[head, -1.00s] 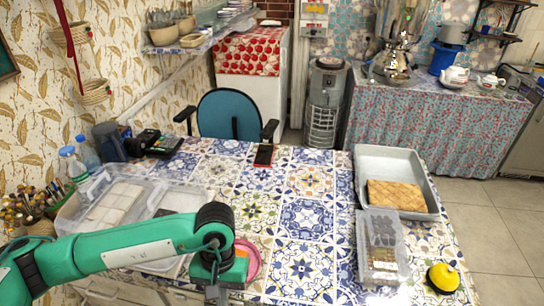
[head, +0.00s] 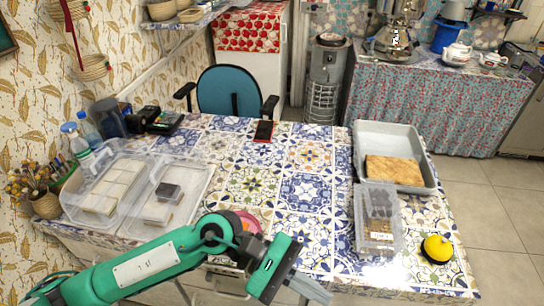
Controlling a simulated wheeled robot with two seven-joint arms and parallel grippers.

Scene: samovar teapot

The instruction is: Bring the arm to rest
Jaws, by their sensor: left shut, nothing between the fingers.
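My left arm, green with dark joints, comes in from the bottom left of the head view. My left gripper (head: 312,288) is at the bottom, right of the middle, in front of the near edge of the tiled table (head: 305,192). Its grey fingers are shut with nothing between them and point down to the right. My right gripper is not in the view. The arm partly hides a pink round dish (head: 248,222) near the table's front edge.
Clear plastic boxes (head: 90,207) stand at the table's left. A grey tray (head: 390,136) with a woven-looking slab (head: 394,170), a clear container (head: 378,238) and a yellow round thing (head: 437,249) are at the right. The table's middle is clear.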

